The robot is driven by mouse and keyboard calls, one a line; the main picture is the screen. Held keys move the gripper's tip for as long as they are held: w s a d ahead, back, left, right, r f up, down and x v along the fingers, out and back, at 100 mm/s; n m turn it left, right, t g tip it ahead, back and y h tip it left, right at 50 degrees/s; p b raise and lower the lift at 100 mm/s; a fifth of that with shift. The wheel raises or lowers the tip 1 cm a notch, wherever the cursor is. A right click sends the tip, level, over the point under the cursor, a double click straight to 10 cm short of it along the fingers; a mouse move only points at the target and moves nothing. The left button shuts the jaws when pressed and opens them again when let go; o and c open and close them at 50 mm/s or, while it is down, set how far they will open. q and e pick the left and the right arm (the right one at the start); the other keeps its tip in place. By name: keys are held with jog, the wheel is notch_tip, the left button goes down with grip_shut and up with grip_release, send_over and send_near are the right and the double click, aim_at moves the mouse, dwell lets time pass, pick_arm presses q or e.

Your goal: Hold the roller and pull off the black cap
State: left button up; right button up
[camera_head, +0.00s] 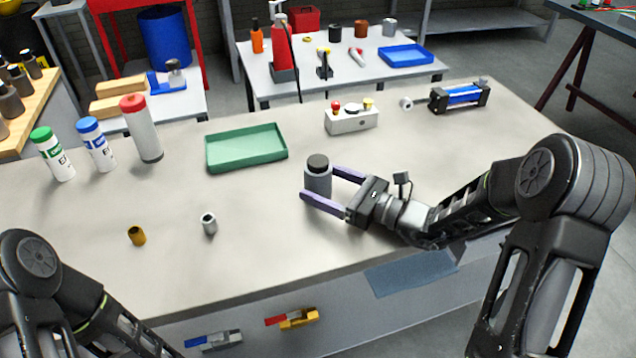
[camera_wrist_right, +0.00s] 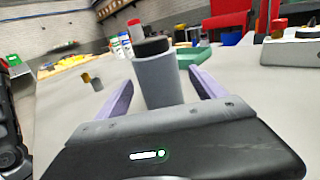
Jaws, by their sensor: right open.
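The roller (camera_head: 318,181) is a grey cylinder standing upright on the workbench (camera_head: 260,255). The black cap (camera_head: 318,162) sits on its top end. My right gripper (camera_head: 320,188) is open, with its two purple fingers on either side of the roller. In the right wrist view the roller (camera_wrist_right: 158,82) stands between the spread fingers, with the black cap (camera_wrist_right: 151,46) on top. Whether either finger touches the roller cannot be told. My left arm shows at the lower left of the head view, but its gripper is out of view.
A green tray (camera_head: 246,149) lies left of the roller. A brass bushing (camera_head: 137,235) and a grey bushing (camera_head: 208,224) stand at the front left. A control box (camera_head: 351,119) and a blue cylinder unit (camera_head: 460,97) stand behind. Several bottles stand at the far left.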

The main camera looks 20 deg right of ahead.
jog(key=shift+c, duration=0.6)
grip_shut()
jog(key=shift+r, duration=0.1)
